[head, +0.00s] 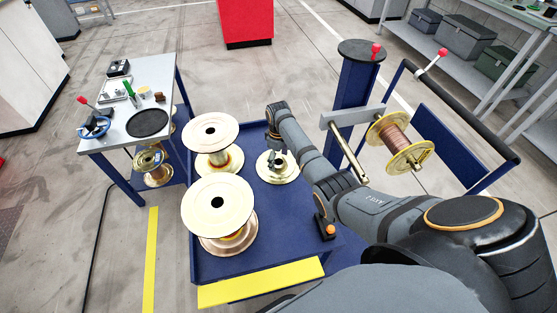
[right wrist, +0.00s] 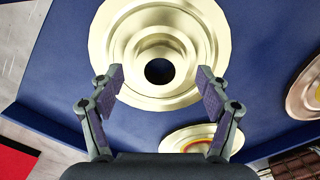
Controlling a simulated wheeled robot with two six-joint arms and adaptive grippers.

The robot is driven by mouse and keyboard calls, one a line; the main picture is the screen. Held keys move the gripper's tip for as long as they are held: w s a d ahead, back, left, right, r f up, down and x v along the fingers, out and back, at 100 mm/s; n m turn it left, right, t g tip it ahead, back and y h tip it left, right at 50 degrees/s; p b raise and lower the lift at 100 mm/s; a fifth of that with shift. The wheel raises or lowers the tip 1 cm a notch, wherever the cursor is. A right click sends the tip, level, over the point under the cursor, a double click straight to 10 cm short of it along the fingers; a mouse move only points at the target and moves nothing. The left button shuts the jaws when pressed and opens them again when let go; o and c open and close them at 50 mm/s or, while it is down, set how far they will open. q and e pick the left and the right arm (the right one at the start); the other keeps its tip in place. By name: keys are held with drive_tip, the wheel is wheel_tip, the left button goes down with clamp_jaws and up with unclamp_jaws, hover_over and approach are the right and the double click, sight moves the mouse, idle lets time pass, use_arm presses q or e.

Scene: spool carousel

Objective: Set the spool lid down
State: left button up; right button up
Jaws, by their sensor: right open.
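The spool lid (head: 278,177) is a pale gold disc with a raised hub and a dark centre hole. It lies flat on the blue cart deck (head: 262,240), to the right of two large spools. In the right wrist view the lid (right wrist: 108,45) fills the upper middle. My right gripper (head: 279,160) is over the lid, and part of the lid is hidden by it. In the right wrist view the open fingers (right wrist: 160,76) stand either side of the hub, with visible gaps. My left gripper is not in view.
Two wide-flanged spools stand on the cart, one behind (head: 193,136) and one in front (head: 235,195). A copper-wound spool (head: 393,138) hangs on an arm of the blue post at right. A grey side table (head: 150,78) is at left.

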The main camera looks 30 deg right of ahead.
sight(278, 162)
wheel_tip(278, 162, up, 11)
drive_tip(key=shift+p, duration=0.3)
drive_tip(key=shift+r, duration=0.15)
